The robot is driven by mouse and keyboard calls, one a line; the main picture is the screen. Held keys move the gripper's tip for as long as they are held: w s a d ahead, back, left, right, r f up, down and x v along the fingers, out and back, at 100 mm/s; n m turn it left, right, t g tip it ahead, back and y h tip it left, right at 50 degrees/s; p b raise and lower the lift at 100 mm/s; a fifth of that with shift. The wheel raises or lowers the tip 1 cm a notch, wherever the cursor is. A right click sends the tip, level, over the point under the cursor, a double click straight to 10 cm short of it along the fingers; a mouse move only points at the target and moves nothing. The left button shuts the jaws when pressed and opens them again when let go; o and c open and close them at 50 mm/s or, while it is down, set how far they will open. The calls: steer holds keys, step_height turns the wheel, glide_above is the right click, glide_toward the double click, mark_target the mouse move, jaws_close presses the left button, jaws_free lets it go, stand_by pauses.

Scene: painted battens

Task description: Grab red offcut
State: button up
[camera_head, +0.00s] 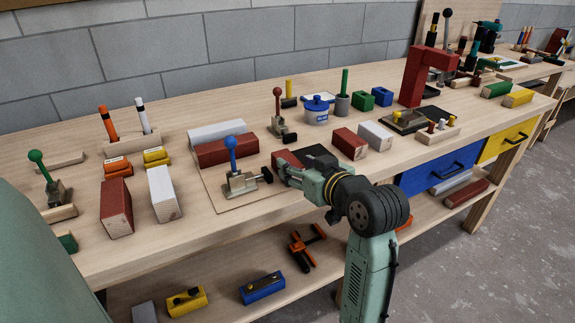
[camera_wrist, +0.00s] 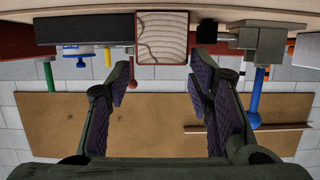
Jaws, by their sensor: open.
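A red offcut (camera_head: 287,158) lies on the bench right at my gripper (camera_head: 279,169), and my gripper hides part of it. In the wrist view, where the bench is at the top, the offcut's bare wood end (camera_wrist: 162,38) faces me with thin red edges. My gripper (camera_wrist: 162,84) is open there, its fingers apart to the left and right. The offcut appears between and beyond the fingertips. I see nothing held. I cannot tell if either finger touches it.
A blue-knobbed clamp (camera_head: 240,180) stands close left of my gripper; its blue knob hangs at right in the wrist view (camera_wrist: 254,110). A dark plate (camera_head: 318,155) lies just right. Other red blocks (camera_head: 117,207) and (camera_head: 349,143) are on the bench, beside white ones.

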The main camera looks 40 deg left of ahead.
mark_target(289, 161)
steer(key=x, duration=0.4)
steer(key=shift+a+p, duration=0.1)
steer(key=shift+p, duration=0.3)
steer(key=shift+s, duration=0.1)
steer(key=shift+c, duration=0.5)
steer(key=c, duration=0.8)
steer(key=shift+c, duration=0.3)
steer(key=shift+r, duration=0.15)
